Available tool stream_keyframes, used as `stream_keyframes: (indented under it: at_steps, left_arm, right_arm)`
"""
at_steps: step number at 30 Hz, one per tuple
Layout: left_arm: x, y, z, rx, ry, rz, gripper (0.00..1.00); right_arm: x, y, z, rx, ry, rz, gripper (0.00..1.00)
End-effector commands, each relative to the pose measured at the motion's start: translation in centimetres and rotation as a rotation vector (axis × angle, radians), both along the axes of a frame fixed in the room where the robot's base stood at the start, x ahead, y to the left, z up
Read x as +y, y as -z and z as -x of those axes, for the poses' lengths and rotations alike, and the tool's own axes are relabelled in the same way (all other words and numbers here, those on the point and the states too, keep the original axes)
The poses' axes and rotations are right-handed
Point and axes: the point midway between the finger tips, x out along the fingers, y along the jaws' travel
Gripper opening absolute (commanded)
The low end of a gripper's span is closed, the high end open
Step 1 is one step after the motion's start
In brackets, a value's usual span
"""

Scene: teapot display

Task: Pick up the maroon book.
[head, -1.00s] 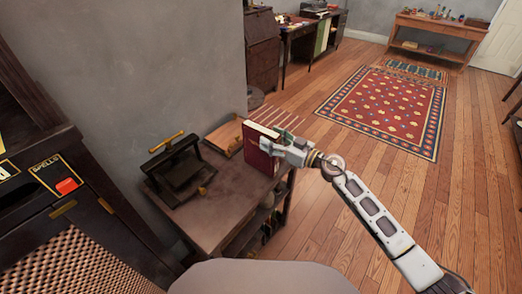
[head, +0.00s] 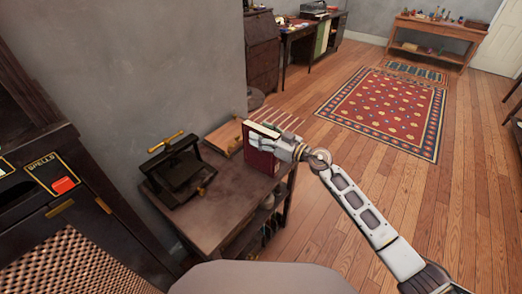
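The maroon book (head: 261,162) stands upright near the right end of the small dark wooden table, with its pale page edges on top. My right gripper (head: 277,146) is at the upper right part of the book and overlaps it in the head view. Its fingers are small here and partly lost against the book, so I cannot tell whether they are open around it or shut on it. The book appears to rest on the table. My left gripper is out of view.
A dark cabinet (head: 70,215) stands at the left. Open wooden floor and a red rug (head: 385,110) lie to the right.

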Motion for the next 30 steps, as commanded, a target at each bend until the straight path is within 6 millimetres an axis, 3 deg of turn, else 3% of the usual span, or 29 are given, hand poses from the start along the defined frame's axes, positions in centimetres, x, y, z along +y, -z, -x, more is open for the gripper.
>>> stream_keyframes:
  at_steps: [2,13,30]
  left_arm:
    - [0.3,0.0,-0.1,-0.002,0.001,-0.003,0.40]
    - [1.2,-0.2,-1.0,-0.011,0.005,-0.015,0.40]
    - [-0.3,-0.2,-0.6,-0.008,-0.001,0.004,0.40]
  right_arm:
    - [0.0,0.0,0.0,0.000,0.000,0.000,0.46]
    - [0.0,0.0,0.0,0.000,0.000,0.000,0.00]
    - [0.0,-0.2,0.0,-0.003,0.001,-0.003,0.00]
